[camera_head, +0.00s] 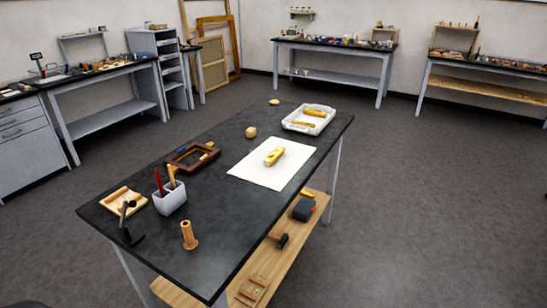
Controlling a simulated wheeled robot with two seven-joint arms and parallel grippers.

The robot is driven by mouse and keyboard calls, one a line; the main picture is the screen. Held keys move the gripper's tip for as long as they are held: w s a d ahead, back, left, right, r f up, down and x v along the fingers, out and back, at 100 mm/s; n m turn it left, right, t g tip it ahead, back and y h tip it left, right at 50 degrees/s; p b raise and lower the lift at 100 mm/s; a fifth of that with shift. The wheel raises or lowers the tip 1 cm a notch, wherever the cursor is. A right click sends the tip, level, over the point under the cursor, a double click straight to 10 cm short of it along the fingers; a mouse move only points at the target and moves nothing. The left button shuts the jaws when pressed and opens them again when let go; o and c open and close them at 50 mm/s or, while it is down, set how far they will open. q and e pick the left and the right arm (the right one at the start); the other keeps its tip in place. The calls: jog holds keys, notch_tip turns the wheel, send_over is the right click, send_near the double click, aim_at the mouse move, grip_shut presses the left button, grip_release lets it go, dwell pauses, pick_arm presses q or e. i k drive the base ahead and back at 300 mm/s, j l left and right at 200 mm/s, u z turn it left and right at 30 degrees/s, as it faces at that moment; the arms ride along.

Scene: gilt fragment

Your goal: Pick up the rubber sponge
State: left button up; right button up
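Several small things on the dark-topped table (225,205) might be the rubber sponge, and at this size I cannot tell which one is. A small tan block (250,132) sits near the middle of the far left side. A yellow gilt-looking piece (274,156) lies on a white sheet (262,174). A small round yellowish piece (274,102) lies near the far edge. Neither of my grippers is in view.
A white tray (289,124) holding yellow pieces stands at the far right of the table. A dark wooden frame (178,163), a grey tool holder (170,205), a wooden cylinder (188,236) and a light wooden tray (124,193) stand nearer. Floor on the right is clear.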

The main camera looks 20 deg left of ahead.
aim_at(251, 132)
jog(key=u, duration=0.35)
jog(key=i+l+u, duration=0.1)
jog(key=u, duration=0.4)
jog(key=i+l+u, duration=0.25)
jog(key=u, duration=0.2)
jog(key=i+l+u, duration=0.2)
jog(key=u, duration=0.3)
jog(key=l+u, duration=0.35)
jog(key=u, duration=0.15)
jog(key=i+l, duration=0.05)
